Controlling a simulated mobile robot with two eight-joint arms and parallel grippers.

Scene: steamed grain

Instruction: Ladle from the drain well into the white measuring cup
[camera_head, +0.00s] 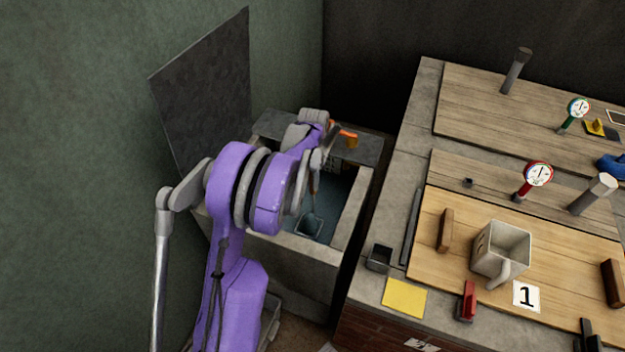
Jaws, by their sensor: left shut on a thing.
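The drain well (352,210) is a stone-walled basin with dark bluish contents, left of the worktop. My left gripper (325,150) is over the well, shut on the upper part of the ladle. The ladle (308,226) hangs down with its squarish bowl low inside the well; I cannot tell whether the bowl holds liquid. The white measuring cup (502,250) stands upright on the near wooden board at right, its handle toward the front. My left arm hides the left side of the well. My right gripper is not in view.
An orange fitting (346,134) sits at the well's back ledge. A small dark square cup (380,258), a yellow pad (404,298) and a red clip (467,301) lie near the worktop's front-left. A red gauge (538,174) stands behind the measuring cup. A dark panel (205,90) rises behind the well.

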